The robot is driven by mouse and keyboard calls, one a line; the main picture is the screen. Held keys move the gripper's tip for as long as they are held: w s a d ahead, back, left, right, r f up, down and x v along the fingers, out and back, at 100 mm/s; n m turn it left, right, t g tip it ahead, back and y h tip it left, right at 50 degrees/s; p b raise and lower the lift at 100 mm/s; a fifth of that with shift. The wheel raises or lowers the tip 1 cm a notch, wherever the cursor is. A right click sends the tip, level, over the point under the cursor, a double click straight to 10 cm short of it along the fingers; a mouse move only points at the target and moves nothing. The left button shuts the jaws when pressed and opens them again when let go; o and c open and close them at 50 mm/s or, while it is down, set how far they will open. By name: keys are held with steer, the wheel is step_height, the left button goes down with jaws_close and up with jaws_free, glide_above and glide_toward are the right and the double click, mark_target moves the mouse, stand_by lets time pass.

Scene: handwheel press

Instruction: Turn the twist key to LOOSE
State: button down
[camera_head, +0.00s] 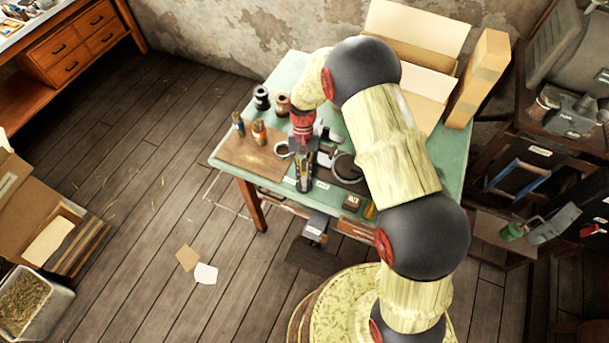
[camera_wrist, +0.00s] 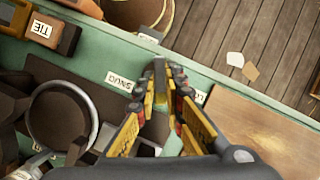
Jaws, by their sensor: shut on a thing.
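The twist key (camera_wrist: 160,76) is a narrow dark grey bar, standing between my fingertips in the wrist view. My gripper (camera_wrist: 161,90) has yellow-and-black fingers and is shut on the key. In the head view my gripper (camera_head: 304,184) points down at the front part of the green table, and the key cannot be made out there. A white label (camera_wrist: 123,82), seen upside down and seeming to read SNUG, lies left of the key. Another label (camera_wrist: 200,97) is mostly hidden behind the right finger. No LOOSE mark can be read.
The green table (camera_head: 455,160) carries a wooden board (camera_head: 245,158) left of my gripper. Cardboard boxes (camera_head: 478,80) stand at the back right.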

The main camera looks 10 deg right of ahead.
steer(key=n+h, duration=0.1)
steer(key=n, duration=0.2)
steer(key=n+h, duration=0.1)
steer(key=n, duration=0.2)
steer(key=shift+a+n+t+p, duration=0.2)
steer(key=shift+n+t+p, duration=0.1)
steer(key=shift+p, duration=0.1)
steer(key=n+h, duration=0.1)
steer(key=n, duration=0.2)
steer(key=n+t+h+p, duration=0.1)
steer(key=n, duration=0.2)
steer(key=shift+a+t, duration=0.1)
steer(key=shift+t, duration=0.2)
steer(key=c, duration=1.9)
jaws_free()
steer(key=shift+s, duration=0.1)
steer(key=v, duration=1.2)
steer(key=shift+a, duration=0.2)
